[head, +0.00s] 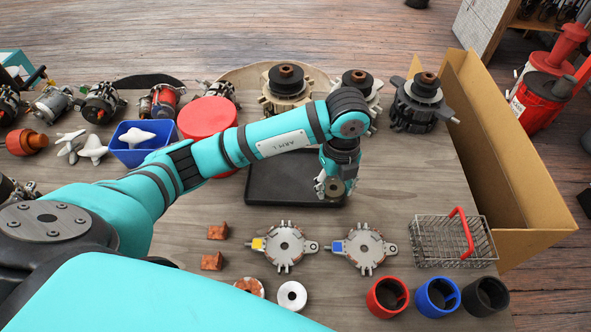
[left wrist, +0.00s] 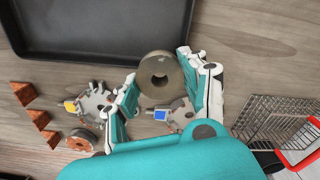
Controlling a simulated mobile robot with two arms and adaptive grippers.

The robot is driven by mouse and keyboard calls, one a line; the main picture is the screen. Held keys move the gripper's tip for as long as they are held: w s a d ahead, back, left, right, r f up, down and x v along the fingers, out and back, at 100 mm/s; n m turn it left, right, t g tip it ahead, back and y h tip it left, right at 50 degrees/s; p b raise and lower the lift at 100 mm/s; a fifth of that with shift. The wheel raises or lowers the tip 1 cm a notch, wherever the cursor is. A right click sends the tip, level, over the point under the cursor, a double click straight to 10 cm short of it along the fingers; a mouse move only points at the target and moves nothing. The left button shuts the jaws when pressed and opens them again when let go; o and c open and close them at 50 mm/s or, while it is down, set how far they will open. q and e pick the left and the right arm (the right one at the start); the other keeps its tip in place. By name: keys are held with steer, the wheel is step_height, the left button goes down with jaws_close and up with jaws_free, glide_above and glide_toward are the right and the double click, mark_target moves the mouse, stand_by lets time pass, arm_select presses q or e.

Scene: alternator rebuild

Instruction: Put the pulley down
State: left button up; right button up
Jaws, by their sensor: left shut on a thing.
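My left gripper (head: 333,188) is shut on the pulley (head: 335,187), a grey-brown disc with a centre hole. In the head view the pulley appears over the front right part of the black tray (head: 262,193). The left wrist view shows the pulley (left wrist: 160,75) between the two fingers of the gripper (left wrist: 160,88), with the tray (left wrist: 110,45) beyond it at the upper left. The gap between the pulley and the surface below cannot be told. My right gripper is in neither view.
Two round end plates (head: 284,246) (head: 364,248) lie in front of the tray. A wire basket (head: 452,243) with a red handle stands at the right, by a cardboard box (head: 520,180). Red, blue and black cups (head: 437,297) line the front edge. Several alternator parts stand behind.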

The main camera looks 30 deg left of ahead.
arm_select(q)
steer(key=p, duration=0.2)
glide_above(295, 178)
steer(key=shift+f, duration=0.55)
step_height(295, 178, down, 3)
steer(key=shift+s+d+r+p, duration=0.1)
steer(key=shift+p, duration=0.4)
steer(key=shift+f, duration=0.35)
steer(key=o, duration=0.8)
steer(key=shift+f, duration=0.15)
steer(key=o, duration=0.5)
